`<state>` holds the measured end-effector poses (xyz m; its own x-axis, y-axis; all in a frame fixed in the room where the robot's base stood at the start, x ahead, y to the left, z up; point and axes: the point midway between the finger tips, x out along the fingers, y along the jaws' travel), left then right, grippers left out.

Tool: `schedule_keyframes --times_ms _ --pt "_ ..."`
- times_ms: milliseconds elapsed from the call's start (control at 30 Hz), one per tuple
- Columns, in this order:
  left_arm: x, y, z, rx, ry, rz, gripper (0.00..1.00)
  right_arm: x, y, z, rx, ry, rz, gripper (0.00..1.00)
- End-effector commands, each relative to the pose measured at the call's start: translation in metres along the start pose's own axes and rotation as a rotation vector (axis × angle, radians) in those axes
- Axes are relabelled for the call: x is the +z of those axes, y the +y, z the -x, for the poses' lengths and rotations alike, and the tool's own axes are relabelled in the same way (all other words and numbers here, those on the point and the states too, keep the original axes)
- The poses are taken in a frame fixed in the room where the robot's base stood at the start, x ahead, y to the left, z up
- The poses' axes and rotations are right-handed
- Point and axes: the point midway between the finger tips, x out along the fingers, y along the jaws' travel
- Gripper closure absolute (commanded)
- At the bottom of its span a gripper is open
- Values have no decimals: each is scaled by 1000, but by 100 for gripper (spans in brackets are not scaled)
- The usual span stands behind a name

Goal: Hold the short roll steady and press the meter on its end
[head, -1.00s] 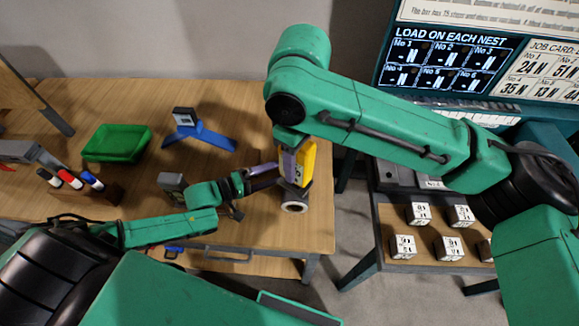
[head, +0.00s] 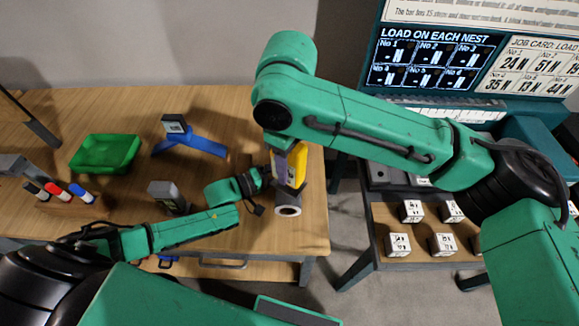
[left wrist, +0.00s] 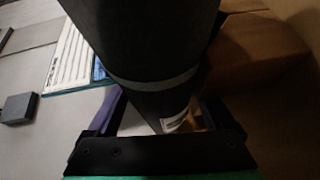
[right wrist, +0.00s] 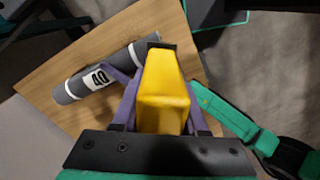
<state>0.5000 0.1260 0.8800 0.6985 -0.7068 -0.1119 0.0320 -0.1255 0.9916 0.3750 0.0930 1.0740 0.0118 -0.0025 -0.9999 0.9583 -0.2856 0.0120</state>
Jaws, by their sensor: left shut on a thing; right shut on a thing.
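A short dark grey roll with a pale end (head: 288,211) is at the right front part of the wooden table. In the right wrist view the roll (right wrist: 72,88) shows pale bands and a numbered white label. My left gripper (head: 270,180) is shut on the roll; the dark roll fills the left wrist view (left wrist: 150,55) between its fingers. My right gripper (head: 282,166) comes from above, shut on the yellow meter (head: 298,165). In the right wrist view the yellow meter (right wrist: 163,95) has its dark far end overlapping the roll's end; I cannot tell whether they touch.
On the table (head: 235,105) are a green tray (head: 105,153), a blue stand (head: 195,144), a grey device (head: 168,197) and several markers (head: 57,190). To the right, white cubes (head: 411,211) sit on a lower shelf beneath a display board (head: 433,62).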

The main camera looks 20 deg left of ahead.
Motion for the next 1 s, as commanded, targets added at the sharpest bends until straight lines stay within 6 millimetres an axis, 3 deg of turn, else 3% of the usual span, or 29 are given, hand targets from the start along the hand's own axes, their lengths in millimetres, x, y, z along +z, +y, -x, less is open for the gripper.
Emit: schedule_keyframes --times_ms 167,333,433,533,667,767,867,1000 --pt "0 -1 0 -1 0 0 87 3 47 -45 97 -15 -130 100" --pt "0 -1 0 -2 1 0 87 29 106 -114 327 -62 -266 100" --pt "0 -1 0 -2 1 0 87 49 123 -146 497 -90 -282 100" --pt "0 -1 0 -2 1 0 87 67 127 -170 675 -109 -255 100" --pt "0 -1 0 -3 1 0 87 84 112 -190 908 -100 -167 100" --pt "0 -1 1 -3 1 0 87 90 85 -201 1078 -57 -66 100" --pt "0 -1 1 -3 1 0 87 90 43 -207 1230 23 54 100" --pt "0 -1 1 -3 1 0 87 86 -37 -208 1396 193 235 100"
